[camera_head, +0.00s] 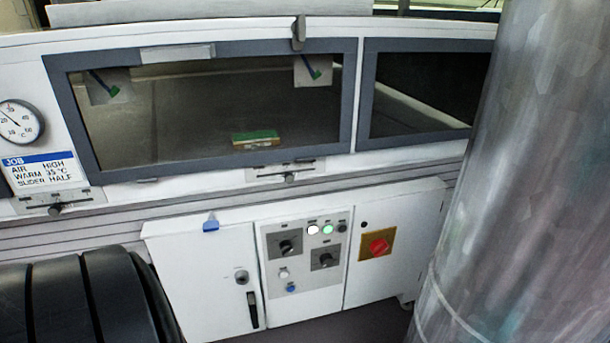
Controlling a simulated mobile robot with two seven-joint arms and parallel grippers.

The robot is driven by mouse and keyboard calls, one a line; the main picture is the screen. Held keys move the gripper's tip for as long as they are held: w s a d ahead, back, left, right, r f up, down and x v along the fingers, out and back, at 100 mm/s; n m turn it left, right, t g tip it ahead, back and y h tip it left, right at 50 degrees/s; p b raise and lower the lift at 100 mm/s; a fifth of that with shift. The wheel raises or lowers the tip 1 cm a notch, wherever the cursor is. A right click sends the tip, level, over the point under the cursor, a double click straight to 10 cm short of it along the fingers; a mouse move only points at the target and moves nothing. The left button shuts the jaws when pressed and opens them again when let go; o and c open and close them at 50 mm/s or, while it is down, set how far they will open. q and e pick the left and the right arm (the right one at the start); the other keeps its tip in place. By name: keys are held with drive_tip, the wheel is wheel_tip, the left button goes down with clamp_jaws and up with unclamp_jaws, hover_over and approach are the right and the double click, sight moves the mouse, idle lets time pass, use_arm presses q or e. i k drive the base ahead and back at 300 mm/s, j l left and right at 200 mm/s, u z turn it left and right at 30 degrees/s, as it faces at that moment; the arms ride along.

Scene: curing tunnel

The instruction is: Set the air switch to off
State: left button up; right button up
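The control panel (303,256) is a grey plate on the white cabinet below the tunnel windows. It carries two black rotary knobs, an upper left knob (287,246) and a lower right knob (325,259). Their labels are too small to read, so I cannot tell which is the air switch or its setting. A white lamp (313,230) and a green lamp (328,229) look lit, with a dark round one (342,227) beside them. A white button (283,273) and a blue button (290,287) sit lower. Neither gripper is in view.
A red knob on a yellow plate (379,246) is right of the panel. A cabinet door with a black handle (252,309) is left. A dial gauge (20,122) is above. Sliders (288,175) run below the windows.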

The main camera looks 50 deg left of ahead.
sight(286, 247)
drive_tip(key=u, duration=1.6)
